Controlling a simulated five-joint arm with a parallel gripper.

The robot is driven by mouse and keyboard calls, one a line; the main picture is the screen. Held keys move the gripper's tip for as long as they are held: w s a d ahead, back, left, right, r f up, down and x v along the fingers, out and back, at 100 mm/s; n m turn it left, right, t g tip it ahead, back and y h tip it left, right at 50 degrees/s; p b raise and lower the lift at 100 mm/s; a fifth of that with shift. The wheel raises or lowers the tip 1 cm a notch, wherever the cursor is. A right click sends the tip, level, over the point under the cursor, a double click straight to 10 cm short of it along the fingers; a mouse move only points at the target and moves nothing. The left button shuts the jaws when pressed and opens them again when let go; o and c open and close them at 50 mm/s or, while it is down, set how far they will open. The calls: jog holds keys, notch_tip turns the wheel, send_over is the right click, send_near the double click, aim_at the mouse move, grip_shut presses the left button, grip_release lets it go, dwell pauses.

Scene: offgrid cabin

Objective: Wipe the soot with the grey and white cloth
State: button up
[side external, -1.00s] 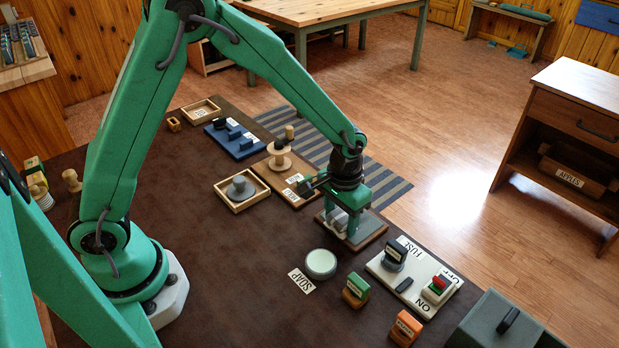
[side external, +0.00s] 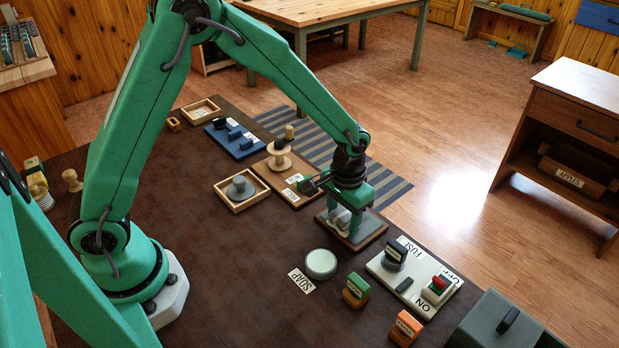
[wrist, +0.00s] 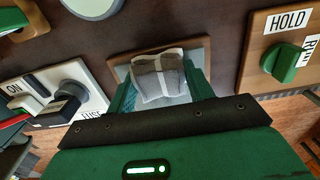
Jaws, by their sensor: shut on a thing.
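My gripper (side external: 347,222) is over a small square board (side external: 373,231) with a wooden edge, near the far edge of the dark work surface. In the wrist view, my gripper (wrist: 160,88) is shut on the grey and white cloth (wrist: 160,68), a folded bundle with a pale band. The cloth lies low over the board (wrist: 119,65); whether it touches it I cannot tell. The cloth also shows between the fingers in the side view (side external: 341,219). I can make out no soot; the cloth and gripper cover much of the board.
A fuse and on/off switch panel (side external: 372,266) stands to the right of the board. A round soap dish (side external: 320,264) is in front. A board with a spool (side external: 307,188) and a wooden tray (side external: 222,187) lie left. Green (side external: 356,290) and orange (side external: 405,328) blocks stand nearer the camera.

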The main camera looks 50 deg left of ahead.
jog(key=shift+w, duration=0.45)
jog(key=shift+w, duration=0.2)
jog(key=shift+w, duration=0.75)
jog(key=shift+w, duration=0.1)
dwell(0.4)
jog(key=shift+w, duration=0.9)
jog(key=shift+w, duration=0.3)
jog(key=shift+w, duration=0.7)
dwell(0.5)
jog(key=shift+r, duration=0.1)
